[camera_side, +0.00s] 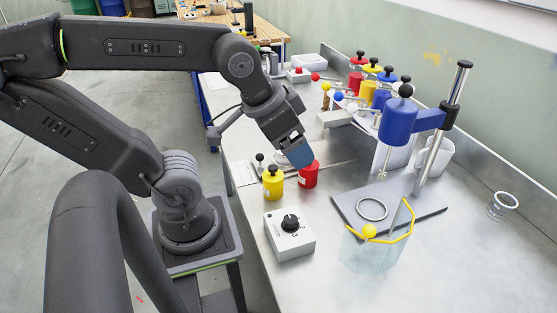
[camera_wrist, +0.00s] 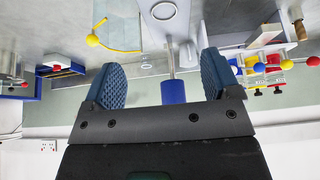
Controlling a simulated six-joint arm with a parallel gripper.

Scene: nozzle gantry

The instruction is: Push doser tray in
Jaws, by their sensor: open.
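The doser (camera_side: 367,90) stands at the back of the steel bench, with red, yellow and blue canisters and matching ball-ended levers. A pale flat piece, which looks like the doser tray (camera_side: 335,118), sticks out at its front left. In the wrist view the doser's coloured balls (camera_wrist: 273,68) and a pale block (camera_wrist: 262,52) show at the right, beyond my right finger. My gripper (camera_side: 298,156) is above the loose red canister, in front of the doser and apart from the tray. In the wrist view its blue fingers (camera_wrist: 160,65) are spread with nothing held between them.
Loose red (camera_side: 309,176) and yellow (camera_side: 272,184) canisters stand below my gripper. A dial box (camera_side: 290,238) is nearer. A blue-headed stand (camera_side: 398,122) on a dark plate, a clear container with yellow rim (camera_side: 372,250) and a glass (camera_side: 503,206) are to the right.

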